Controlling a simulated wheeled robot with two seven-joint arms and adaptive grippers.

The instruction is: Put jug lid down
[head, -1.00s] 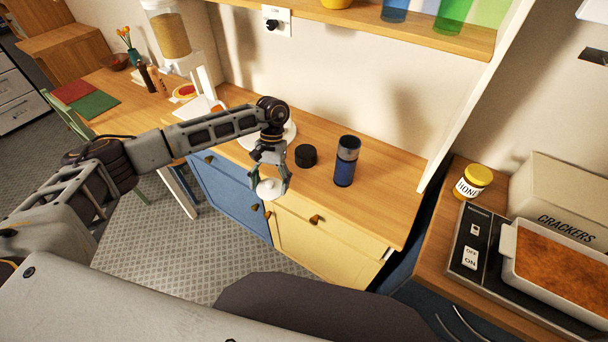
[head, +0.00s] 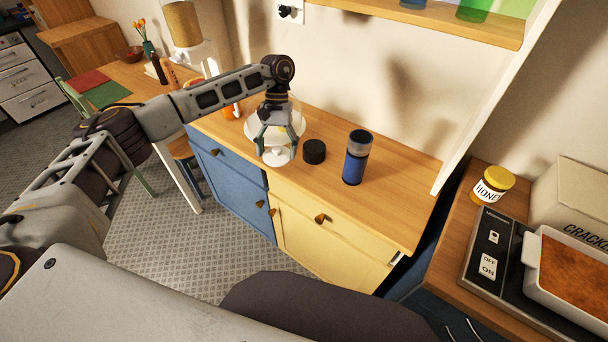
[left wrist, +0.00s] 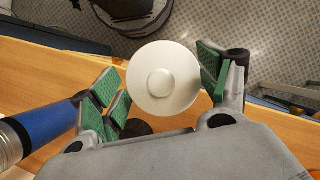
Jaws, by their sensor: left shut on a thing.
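The white round jug lid (head: 277,157) with a raised centre knob is between the fingers of my left gripper (head: 275,150), over the front edge of the wooden counter (head: 395,205). In the left wrist view the lid (left wrist: 163,82) sits between the green finger pads, and my left gripper (left wrist: 168,88) is shut on it. I cannot tell whether the lid touches the counter. My right gripper is not in view.
A black round cap (head: 314,151) stands just right of the lid. A blue jar (head: 356,157) stands further right. A white round thing (head: 292,128) is partly hidden behind my left gripper. The counter is clear right of the jar.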

